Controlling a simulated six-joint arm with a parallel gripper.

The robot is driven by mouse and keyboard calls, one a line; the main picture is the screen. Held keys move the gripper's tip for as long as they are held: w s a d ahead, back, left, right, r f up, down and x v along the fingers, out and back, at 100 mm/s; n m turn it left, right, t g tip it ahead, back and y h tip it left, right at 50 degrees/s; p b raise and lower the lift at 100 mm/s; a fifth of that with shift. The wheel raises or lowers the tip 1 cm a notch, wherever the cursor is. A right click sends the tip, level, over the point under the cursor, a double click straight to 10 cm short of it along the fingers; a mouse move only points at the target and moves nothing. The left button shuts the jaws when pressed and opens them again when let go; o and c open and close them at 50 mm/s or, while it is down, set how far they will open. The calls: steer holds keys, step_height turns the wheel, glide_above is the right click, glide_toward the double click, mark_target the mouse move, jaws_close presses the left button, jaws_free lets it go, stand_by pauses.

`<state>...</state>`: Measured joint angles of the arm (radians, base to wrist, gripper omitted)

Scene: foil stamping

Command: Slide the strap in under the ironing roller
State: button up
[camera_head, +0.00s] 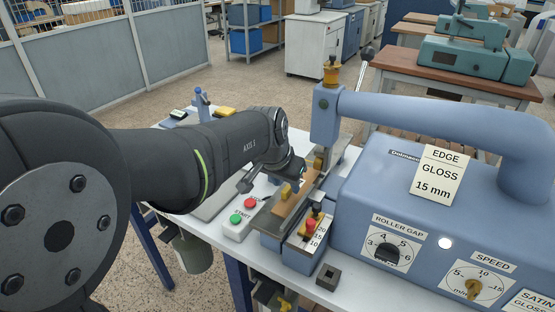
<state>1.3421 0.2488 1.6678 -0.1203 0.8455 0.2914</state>
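A tan strap (287,206) lies lengthwise along the narrow bed at the left side of the blue machine (400,200). Its far end points toward the foot of the machine's upright head (325,118). The ironing roller cannot be made out clearly; small brass-coloured parts (319,162) show at the foot of the head. The other finger is not clear, so I cannot tell whether the gripper grips the strap. Whether the strap's far end is under the roller is hidden.
A control box with green and red buttons (240,215) stands left of the bed. A scale with a red knob (310,225) is right of the strap. A small dark block (328,277) lies in front. The white tabletop (345,295) is bare at its front.

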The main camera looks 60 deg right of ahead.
steer(key=v, duration=1.5)
steer(key=shift+a+r, duration=0.25)
steer(key=shift+r, duration=0.05)
steer(key=x, duration=1.7)
steer(key=shift+d+f, duration=0.15)
steer(key=shift+d, duration=0.05)
